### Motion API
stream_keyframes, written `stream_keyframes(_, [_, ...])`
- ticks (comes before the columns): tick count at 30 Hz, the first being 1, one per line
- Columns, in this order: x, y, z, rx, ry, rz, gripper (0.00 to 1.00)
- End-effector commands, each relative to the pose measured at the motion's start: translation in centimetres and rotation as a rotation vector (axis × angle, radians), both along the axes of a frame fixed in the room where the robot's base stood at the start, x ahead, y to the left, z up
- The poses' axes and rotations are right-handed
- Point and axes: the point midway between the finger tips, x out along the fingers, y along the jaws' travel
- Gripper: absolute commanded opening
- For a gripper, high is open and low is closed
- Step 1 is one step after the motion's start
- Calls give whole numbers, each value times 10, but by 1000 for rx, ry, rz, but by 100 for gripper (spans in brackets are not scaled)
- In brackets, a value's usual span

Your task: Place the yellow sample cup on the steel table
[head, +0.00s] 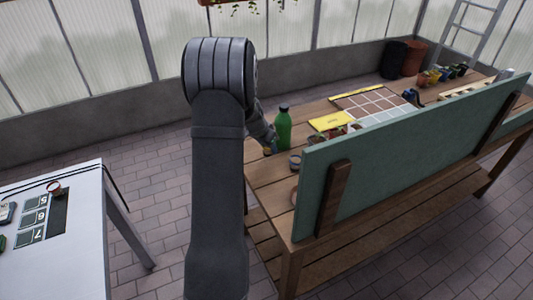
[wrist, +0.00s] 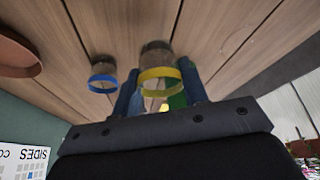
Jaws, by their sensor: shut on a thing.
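The yellow sample cup (wrist: 160,76), a clear cup with a yellow band, sits between the two blue fingers of my gripper (wrist: 161,90) in the wrist view. The fingers are shut on it, at the wooden bench. I cannot tell whether its base touches the planks. In the head view my gripper (head: 270,147) is at the bench's near left end, beside a green bottle, and the cup is too small to make out clearly. The steel table (head: 65,262) is at the lower left, well apart from my gripper.
A red-banded cup (head: 54,187) stands on the steel table near a dark strip and numbered labels. A blue-banded cup (wrist: 103,76) stands close to the held cup. The green bottle (head: 283,130) and a teal panel (head: 400,150) flank my gripper. Paved floor separates the tables.

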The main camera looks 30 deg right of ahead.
Motion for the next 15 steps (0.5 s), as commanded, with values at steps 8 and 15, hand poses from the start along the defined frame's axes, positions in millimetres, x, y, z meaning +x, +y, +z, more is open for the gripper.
stream_keyframes(8, [5, 3, -22, 1, 2, 1, 18])
stream_keyframes(15, [5, 3, -39, 0, -2, 0, 18])
